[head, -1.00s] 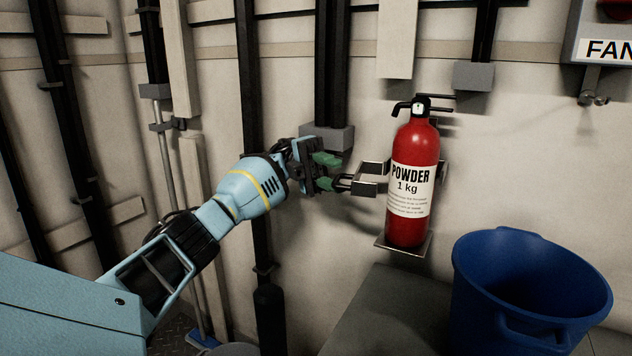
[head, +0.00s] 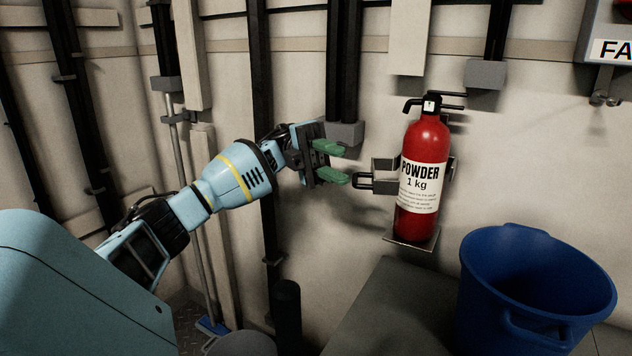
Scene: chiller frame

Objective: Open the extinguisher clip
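The red extinguisher (head: 424,150) with a white POWDER label stands upright on a small wall shelf (head: 411,243). Its metal clip (head: 385,178) shows at the left side of the bottle, with a dark loop handle (head: 363,183) pointing left. No band shows across the bottle's front; I cannot tell whether the clip is latched. My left gripper (head: 334,162) is open and empty, its green fingertips one above the other. The lower fingertip is just left of the loop handle; I cannot tell whether they touch. My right gripper is not in view.
A blue bin (head: 537,290) stands at the lower right beside a grey box-like surface (head: 385,310). Black vertical wall channels (head: 342,60) end in a grey block just above my gripper. A FAN sign box (head: 610,45) is at the upper right.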

